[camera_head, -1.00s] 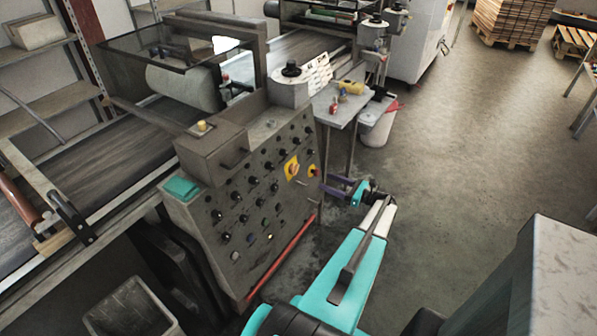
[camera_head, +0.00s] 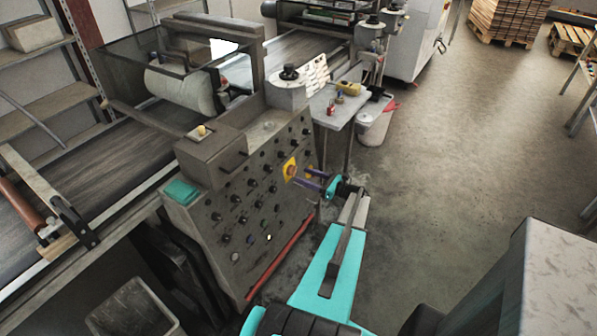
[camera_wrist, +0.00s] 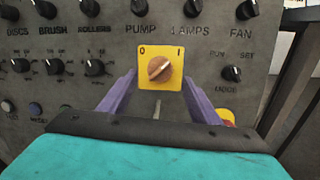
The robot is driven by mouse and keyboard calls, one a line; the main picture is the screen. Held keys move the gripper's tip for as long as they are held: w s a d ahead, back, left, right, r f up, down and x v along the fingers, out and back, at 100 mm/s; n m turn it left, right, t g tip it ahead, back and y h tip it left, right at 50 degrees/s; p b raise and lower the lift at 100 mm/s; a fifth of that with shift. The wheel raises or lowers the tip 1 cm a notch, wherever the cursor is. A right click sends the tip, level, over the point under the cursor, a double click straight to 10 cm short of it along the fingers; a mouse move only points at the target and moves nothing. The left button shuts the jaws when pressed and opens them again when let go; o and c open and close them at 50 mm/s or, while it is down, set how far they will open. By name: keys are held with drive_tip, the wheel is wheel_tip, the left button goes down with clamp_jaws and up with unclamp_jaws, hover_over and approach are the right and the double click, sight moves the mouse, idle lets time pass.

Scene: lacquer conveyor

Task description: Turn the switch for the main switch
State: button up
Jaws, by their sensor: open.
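The main switch is an orange-brown rotary knob (camera_wrist: 160,69) on a yellow square plate (camera_wrist: 146,83) marked 0 and I. The knob's grip is tilted, its upper end towards the right. In the head view the yellow plate (camera_head: 289,168) sits on the right part of the grey control panel (camera_head: 222,208). My gripper (camera_wrist: 161,84) is open, with one purple finger to each side of the plate in the wrist view. In the head view my gripper (camera_head: 306,180) points at the panel from the right, close to the switch. Whether the fingers touch anything cannot be told.
Several black knobs, labelled PUMP, LAMPS and FAN among others, surround the switch. A red and yellow button (camera_wrist: 226,116) is partly hidden behind the right finger. A small table (camera_head: 345,110) and white bucket (camera_head: 375,126) stand behind. The floor to the right (camera_head: 470,150) is clear.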

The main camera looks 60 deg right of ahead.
sight(292, 171)
drive_tip(key=shift+w+a+p, duration=0.15)
drive_tip(key=shift+w+p, duration=0.35)
drive_tip(key=shift+w, duration=1.6)
drive_tip(key=shift+c, duration=0.4)
